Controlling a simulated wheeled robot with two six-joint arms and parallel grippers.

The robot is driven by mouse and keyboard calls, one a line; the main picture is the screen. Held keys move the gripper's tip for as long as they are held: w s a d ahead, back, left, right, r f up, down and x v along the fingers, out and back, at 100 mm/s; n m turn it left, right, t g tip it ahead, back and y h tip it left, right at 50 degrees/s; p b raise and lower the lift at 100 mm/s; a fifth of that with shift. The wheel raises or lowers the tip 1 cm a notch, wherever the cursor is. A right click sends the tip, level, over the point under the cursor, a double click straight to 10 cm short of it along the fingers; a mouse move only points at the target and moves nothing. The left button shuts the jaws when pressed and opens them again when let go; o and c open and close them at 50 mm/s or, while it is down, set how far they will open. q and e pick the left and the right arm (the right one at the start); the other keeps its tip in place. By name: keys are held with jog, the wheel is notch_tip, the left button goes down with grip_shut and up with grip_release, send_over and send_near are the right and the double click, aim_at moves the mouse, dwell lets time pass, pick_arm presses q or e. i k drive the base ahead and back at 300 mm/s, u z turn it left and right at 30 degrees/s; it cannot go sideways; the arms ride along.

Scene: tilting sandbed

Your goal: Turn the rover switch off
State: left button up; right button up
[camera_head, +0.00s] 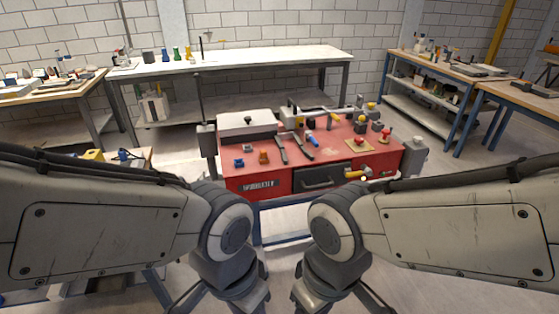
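A red bench unit (340,161) stands ahead of me, with several small fittings on its top. I cannot tell which of them is the rover switch. Candidates are a red knob on a yellow plate (359,147), a second red knob (386,138) at the right, and small blue (239,162) and orange (263,157) parts at the front left. The fittings are too small to read their positions. My two arms come in from left and right and bend down at the bottom middle, short of the unit. Neither gripper's fingertips show.
The unit has a dark front drawer (321,177) and a yellow handle-like part (357,175) at its front right. Two dark bars lie on its top. A white-topped bench (270,62) stands behind, a cluttered bench at far left and others at right. Floor between them is clear.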

aim_at(359, 141)
jog(key=z, duration=0.1)
jog(key=i, duration=1.25)
jog(key=z, duration=0.05)
